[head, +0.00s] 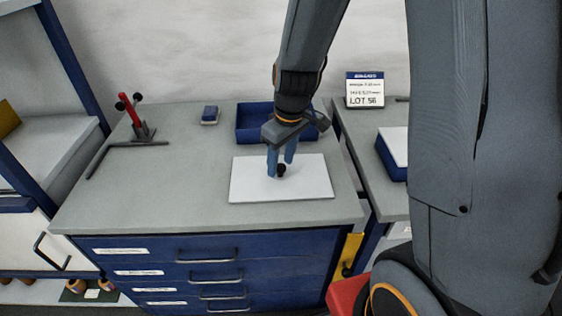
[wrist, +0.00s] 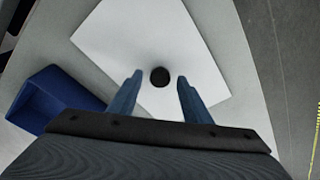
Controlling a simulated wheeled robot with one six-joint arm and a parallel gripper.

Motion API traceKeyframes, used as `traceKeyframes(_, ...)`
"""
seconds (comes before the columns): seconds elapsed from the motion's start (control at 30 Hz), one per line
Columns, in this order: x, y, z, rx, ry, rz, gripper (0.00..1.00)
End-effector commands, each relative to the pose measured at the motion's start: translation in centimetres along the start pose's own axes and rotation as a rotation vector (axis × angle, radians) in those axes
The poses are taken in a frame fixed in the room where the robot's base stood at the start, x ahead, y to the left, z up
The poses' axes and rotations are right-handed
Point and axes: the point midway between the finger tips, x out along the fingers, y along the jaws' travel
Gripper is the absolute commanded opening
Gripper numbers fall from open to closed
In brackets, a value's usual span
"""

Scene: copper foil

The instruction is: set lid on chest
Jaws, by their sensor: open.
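The lid is a white flat panel (head: 245,183) with a small black knob (head: 281,171), lying flat on the grey bench top. It also fills the upper middle of the wrist view (wrist: 120,45), with its knob (wrist: 160,76) near the centre. The chest is an open blue box (head: 247,137) behind the lid, partly hidden by my arm; it shows at lower left in the wrist view (wrist: 38,110). My gripper (head: 281,167) is open and points down over the lid, its fingertips (wrist: 158,76) on either side of the knob. Whether they touch it cannot be told.
A lot sign (head: 365,90) and a blue box with a white top (head: 392,150) stand on the right-hand bench. The bench's left front is clear.

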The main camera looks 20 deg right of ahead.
Motion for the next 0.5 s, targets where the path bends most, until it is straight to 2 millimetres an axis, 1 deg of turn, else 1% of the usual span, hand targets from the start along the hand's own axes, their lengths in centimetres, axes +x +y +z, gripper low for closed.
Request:
traceKeyframes(0.17, -2.2, 0.1, -0.1, -0.002, 0.004, 0.003, 0.44)
traceKeyframes(0.5, -8.1, 0.1, -0.1, 0.0, 0.005, 0.003, 0.44)
